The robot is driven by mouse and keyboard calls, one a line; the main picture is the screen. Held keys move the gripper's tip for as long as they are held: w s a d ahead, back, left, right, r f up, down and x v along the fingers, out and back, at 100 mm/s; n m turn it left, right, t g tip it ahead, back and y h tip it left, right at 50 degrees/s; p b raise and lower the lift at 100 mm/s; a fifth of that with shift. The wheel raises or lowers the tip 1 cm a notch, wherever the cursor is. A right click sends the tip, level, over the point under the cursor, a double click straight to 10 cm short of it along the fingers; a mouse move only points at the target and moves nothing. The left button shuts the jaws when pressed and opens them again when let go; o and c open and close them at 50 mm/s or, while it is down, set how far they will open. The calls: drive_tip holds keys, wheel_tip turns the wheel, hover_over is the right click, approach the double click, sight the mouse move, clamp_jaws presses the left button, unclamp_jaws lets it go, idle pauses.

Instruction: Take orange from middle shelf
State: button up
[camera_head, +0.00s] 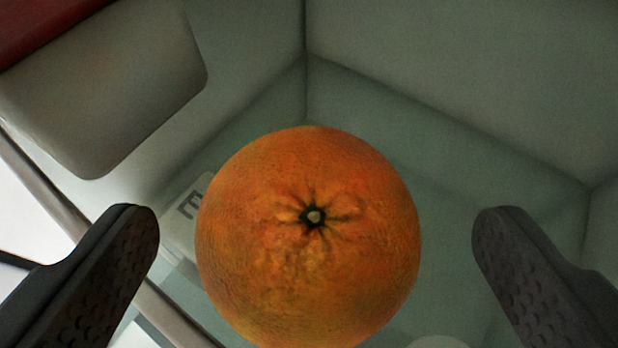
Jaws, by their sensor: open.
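An orange (308,265) fills the lower middle of the head camera view, with its stem end facing me. It rests on or just above a glassy shelf (440,215); the exact contact is hidden by the fruit itself. My gripper (316,225) is open, with one dark finger to the left of the orange and the other to the right. There is a visible gap between the orange and each finger, and neither appears to touch it. The lower edge of the orange reaches the bottom of the picture.
Pale walls (470,70) enclose the shelf at the back and right. A rounded grey-white block (110,90) juts in at the upper left, with a red strip (45,25) above it. A pale item marked with an "E" (190,205) lies behind the orange at left.

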sight(306, 190)
drive_tip(key=shift+f+p+x, duration=0.25)
drive_tip(key=shift+p+x, duration=0.75)
drive_tip(key=shift+x, duration=1.7)
drive_tip(key=shift+s+a, duration=0.1)
drive_tip(key=shift+s, duration=0.05)
drive_tip(key=c, duration=1.2)
drive_tip(key=shift+o, duration=0.2)
drive_tip(key=shift+r, duration=0.1)
